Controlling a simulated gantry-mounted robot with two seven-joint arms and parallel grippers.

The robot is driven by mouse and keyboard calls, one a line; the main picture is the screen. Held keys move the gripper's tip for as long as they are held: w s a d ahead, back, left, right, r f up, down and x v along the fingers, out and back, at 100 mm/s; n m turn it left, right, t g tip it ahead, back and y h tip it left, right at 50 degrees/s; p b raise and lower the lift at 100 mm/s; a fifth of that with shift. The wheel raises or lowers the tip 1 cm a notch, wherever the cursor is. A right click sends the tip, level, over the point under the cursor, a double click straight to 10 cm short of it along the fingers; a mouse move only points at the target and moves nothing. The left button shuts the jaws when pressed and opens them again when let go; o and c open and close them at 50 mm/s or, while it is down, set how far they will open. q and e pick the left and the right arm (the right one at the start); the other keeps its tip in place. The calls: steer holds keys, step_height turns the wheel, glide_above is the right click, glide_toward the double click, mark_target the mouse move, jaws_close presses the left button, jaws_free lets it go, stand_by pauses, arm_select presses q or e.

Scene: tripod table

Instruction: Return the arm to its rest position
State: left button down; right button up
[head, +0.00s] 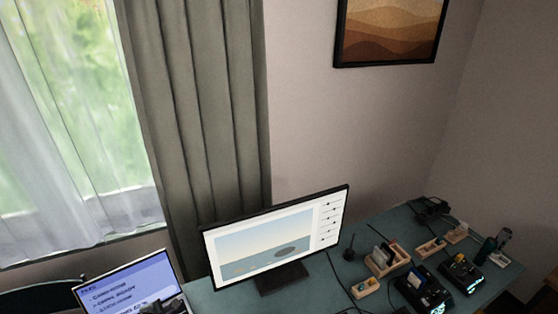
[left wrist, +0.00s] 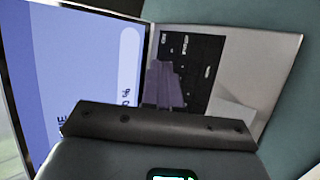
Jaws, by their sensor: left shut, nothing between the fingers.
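My left gripper (left wrist: 166,84) shows in the left wrist view with its fingers together and nothing between them. It is over the open laptop (left wrist: 240,70), whose keyboard (left wrist: 195,60) lies behind the fingers. The laptop's lit blue screen (left wrist: 75,60) stands at the left of that view. In the head view the laptop screen (head: 120,285) is at the bottom left, and a dark shape at its lower right corner appears to be part of my left arm. My right gripper is in neither view.
A large monitor (head: 275,240) stands on the teal table (head: 390,225). To its right are wooden holders (head: 387,260), dark devices (head: 425,288) and cables. A dark chair back (head: 40,292) is at the lower left. A curtain (head: 200,110) and window are behind.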

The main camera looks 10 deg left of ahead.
arm_select(q)
steer(key=s+d+r+m+g, duration=0.2)
steer(key=s+d+r+m, duration=0.1)
steer(key=s+d+m, duration=0.55)
steer(key=s+d+r+m+g+h, duration=0.1)
steer(key=s+d+r+m, duration=0.35)
steer(key=s+m, duration=0.65)
steer(key=s+d+r+m+g, duration=0.2)
steer(key=s+d+m, duration=0.45)
steer(key=s, duration=0.55)
steer(key=w+p+v, duration=0.2)
steer(key=p+v, duration=0.8)
steer(key=v, duration=0.1)
steer(key=w+r+p+v, duration=0.1)
steer(key=w+p+v, duration=0.2)
steer(key=p+v, duration=0.8)
steer(key=shift+r+m+h+p, duration=0.2)
steer(key=shift+m+h+p, duration=0.1)
steer(key=shift+d, duration=0.1)
